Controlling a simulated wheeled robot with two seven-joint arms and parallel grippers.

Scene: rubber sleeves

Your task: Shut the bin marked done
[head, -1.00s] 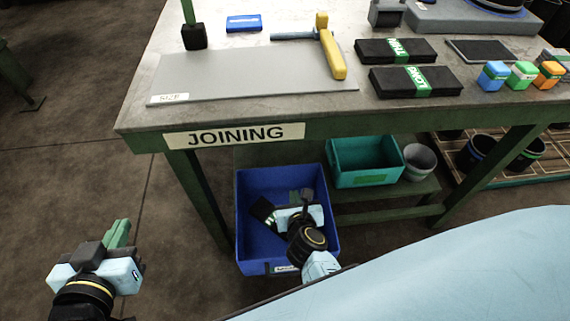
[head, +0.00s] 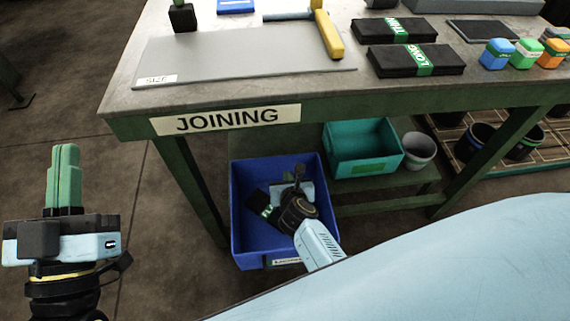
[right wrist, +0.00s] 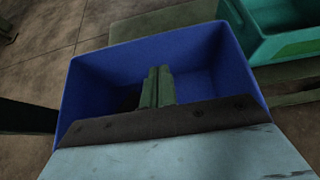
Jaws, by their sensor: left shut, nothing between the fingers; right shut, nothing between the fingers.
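A blue bin (head: 240,220) stands open-topped under the table's left part, with no lid visible on it. A white label (head: 288,262) is on its front, partly covered by my right arm and too small to read surely. A black bundle with a green band (head: 257,202) lies inside. My right gripper (head: 298,172) reaches down into the bin, its fingers mostly hidden by the wrist. In the right wrist view its green fingers (right wrist: 157,76) are together and empty over the bin (right wrist: 85,90). My left gripper (head: 65,150) is shut and empty, pointing up over the floor.
A teal bin (head: 340,152) and a grey bucket (head: 418,150) stand on the shelf right of the blue bin. The table marked JOINING (head: 120,98) overhangs behind. Its green leg (head: 190,185) is close to the bin's left.

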